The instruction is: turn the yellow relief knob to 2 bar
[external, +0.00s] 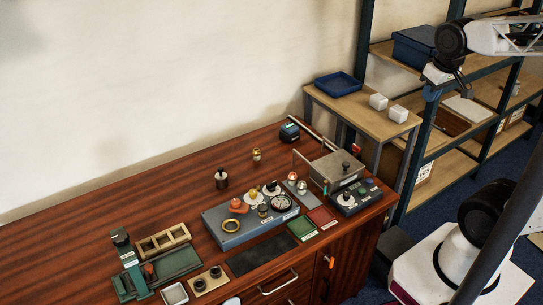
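A blue-grey panel block (240,240) lies on the wooden bench. A small yellow knob (253,196) stands toward the back of the block, with a pale dial around its base; the scale marks are too small to read. A round white gauge (281,202) sits to the right on the same block, and its needle cannot be read. My gripper (463,90) hangs at the upper right in front of the shelving, far from the knob and well above the bench. It is small and dark here, and I cannot tell whether its fingers are apart.
A grey metal box (337,170) and a black control box (356,197) stand right. A side table (350,114) holds a blue tray (339,84).

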